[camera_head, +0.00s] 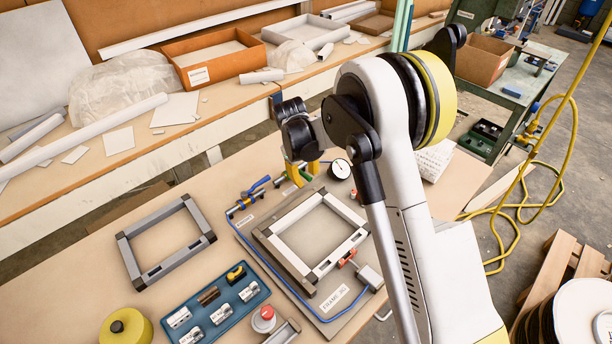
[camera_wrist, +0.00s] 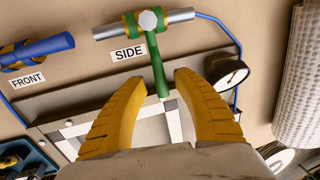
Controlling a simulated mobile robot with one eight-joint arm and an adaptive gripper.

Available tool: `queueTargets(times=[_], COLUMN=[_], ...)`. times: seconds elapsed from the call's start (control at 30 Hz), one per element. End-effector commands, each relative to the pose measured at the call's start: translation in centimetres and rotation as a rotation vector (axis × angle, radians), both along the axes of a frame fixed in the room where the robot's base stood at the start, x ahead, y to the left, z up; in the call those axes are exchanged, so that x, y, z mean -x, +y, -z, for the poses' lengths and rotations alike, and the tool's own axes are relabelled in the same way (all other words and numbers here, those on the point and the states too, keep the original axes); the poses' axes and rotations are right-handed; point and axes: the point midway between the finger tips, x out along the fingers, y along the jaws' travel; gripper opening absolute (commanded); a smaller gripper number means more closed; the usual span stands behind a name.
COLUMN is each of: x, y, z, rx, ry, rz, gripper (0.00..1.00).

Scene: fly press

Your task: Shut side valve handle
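The side valve has a green handle (camera_wrist: 157,65) on a short grey pipe (camera_wrist: 182,15), above the "SIDE" label (camera_wrist: 128,54) in the wrist view. The handle stands roughly across the pipe, its free end toward my gripper. My gripper (camera_wrist: 156,76) is open, with yellow fingers either side of the handle's end in the picture. I see no clear contact and cannot tell the height gap. In the head view my gripper (camera_head: 303,173) hangs over the fixture's back edge and hides most of the valve.
The blue-handled front valve (camera_wrist: 40,48) is left of the side valve. A pressure gauge (camera_wrist: 228,75) stands close to the right finger. The clamping fixture (camera_head: 272,243) holds a frame. A loose frame (camera_head: 128,258), a blue tray (camera_head: 205,325) and a red button (camera_head: 266,314) are nearby.

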Motion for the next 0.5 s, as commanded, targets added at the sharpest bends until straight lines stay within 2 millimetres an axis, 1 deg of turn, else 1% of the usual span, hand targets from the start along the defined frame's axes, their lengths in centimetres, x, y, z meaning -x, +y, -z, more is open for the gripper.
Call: queueTargets(times=[0.17, 0.27, 0.37, 0.5], x=[0.0, 0.1, 0.3, 0.7], y=[0.0, 0.1, 0.4, 0.9], z=[-0.2, -1.1, -2.8, -6.0], rx=[0.001, 0.001, 0.0, 0.001], ry=[-0.001, -0.001, -0.001, -0.001], rz=[0.0, 0.0, 0.0, 0.0], gripper=[0.36, 0.36, 0.36, 0.36])
